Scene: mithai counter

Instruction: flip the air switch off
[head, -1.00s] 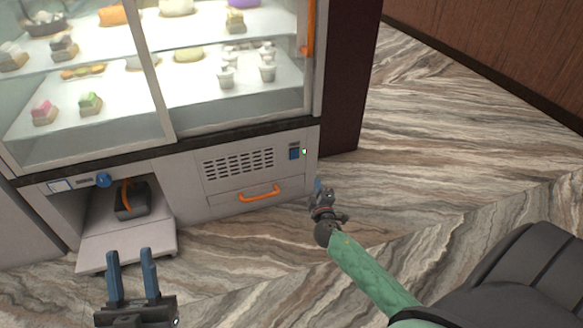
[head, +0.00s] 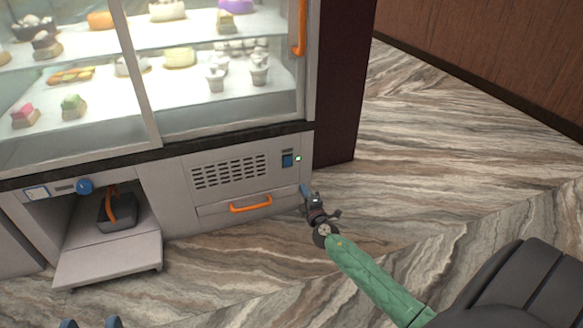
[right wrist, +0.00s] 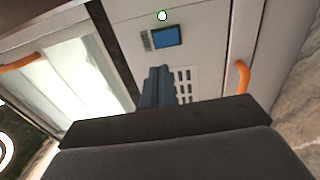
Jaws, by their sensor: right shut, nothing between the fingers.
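The air switch (head: 287,160) is a small blue rocker on the grey lower panel of the display counter, at the right end, with a lit green lamp (head: 298,158) beside it. The switch also shows in the right wrist view (right wrist: 167,36), ahead of the fingers, with the lamp (right wrist: 162,15) glowing. My right gripper (head: 305,190) is below and slightly right of the switch, apart from it. Its blue fingers (right wrist: 157,85) are shut together and empty. My left gripper (head: 90,323) shows only two fingertips at the bottom edge, with a gap between them.
A vent grille (head: 230,171) and a drawer with an orange handle (head: 250,204) are left of the switch. An open bay with a fold-down flap (head: 108,262) holds a dark object (head: 118,212). A blue knob (head: 85,186) sits above it. The marbled floor at right is clear.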

